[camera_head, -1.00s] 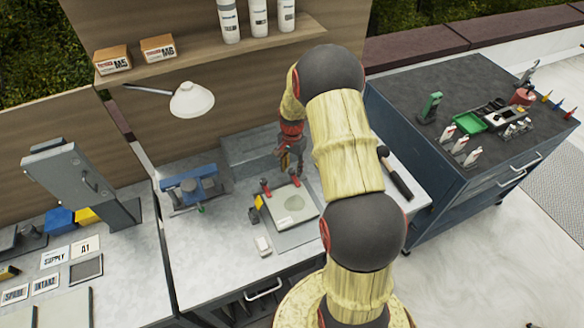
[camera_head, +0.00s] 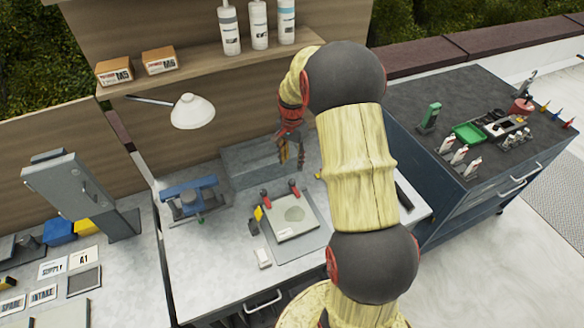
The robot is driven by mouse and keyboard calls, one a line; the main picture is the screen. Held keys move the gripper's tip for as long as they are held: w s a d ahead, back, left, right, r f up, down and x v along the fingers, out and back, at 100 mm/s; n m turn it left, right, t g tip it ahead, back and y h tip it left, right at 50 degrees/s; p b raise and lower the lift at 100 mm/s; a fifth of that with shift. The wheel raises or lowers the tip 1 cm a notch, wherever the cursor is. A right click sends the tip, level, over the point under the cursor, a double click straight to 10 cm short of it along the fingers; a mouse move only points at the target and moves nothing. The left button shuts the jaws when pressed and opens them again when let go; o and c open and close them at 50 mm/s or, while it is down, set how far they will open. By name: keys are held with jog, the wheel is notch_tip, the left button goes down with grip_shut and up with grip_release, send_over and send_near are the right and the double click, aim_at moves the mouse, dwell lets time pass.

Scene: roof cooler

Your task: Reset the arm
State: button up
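My gripper (camera_head: 288,152) hangs at the end of my arm, above the back of the grey workbench (camera_head: 200,262). Its fingers point down, and I see nothing between them. They look spread apart, but they are small and dark here. A light plate (camera_head: 291,222) with a round patch lies on a grey mat below and in front of my gripper. Two red-topped clamps (camera_head: 293,187) stand at the plate's back edge. My gripper is apart from the plate and clamps. My arm hides part of the bench's right side.
A lamp (camera_head: 192,111) and a blue vise (camera_head: 190,196) stand to the left. A shelf (camera_head: 200,72) with boxes and bottles is behind. A dark cabinet (camera_head: 425,88) with small tools is at the right. A dark-handled tool (camera_head: 404,198) shows partly beside my arm.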

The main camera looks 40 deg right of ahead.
jog(key=shift+r, duration=0.5)
dwell(0.3)
